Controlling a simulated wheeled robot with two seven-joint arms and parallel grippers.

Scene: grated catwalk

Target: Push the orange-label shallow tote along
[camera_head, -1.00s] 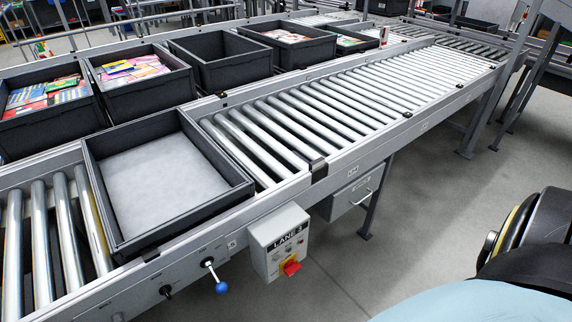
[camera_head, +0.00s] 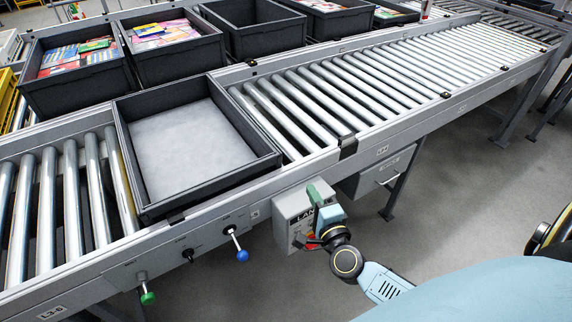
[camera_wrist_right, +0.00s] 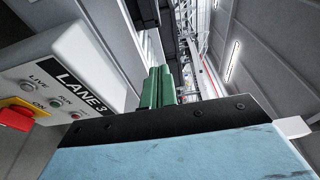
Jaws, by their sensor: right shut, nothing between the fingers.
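A shallow dark grey tote (camera_head: 235,183) with a pale grey floor sits on the near roller conveyor (camera_head: 390,75), left of the middle in the head view. It looks empty, and no orange label shows on its visible sides. My right gripper (camera_head: 318,192), with green fingers, is in front of the lane control box, below and to the right of the tote and apart from it. In the wrist view its green fingers (camera_wrist_right: 157,88) are together with nothing between them. The tote is not clearly seen there. My left gripper is not in view.
The LANE 3 control box (camera_head: 290,215) hangs on the conveyor's near side; it also shows at left in the wrist view (camera_wrist_right: 65,75). Knobs (camera_head: 236,245) stick out from the rail. Deeper totes (camera_head: 175,65) stand on the line behind. Rollers right of the tote are clear.

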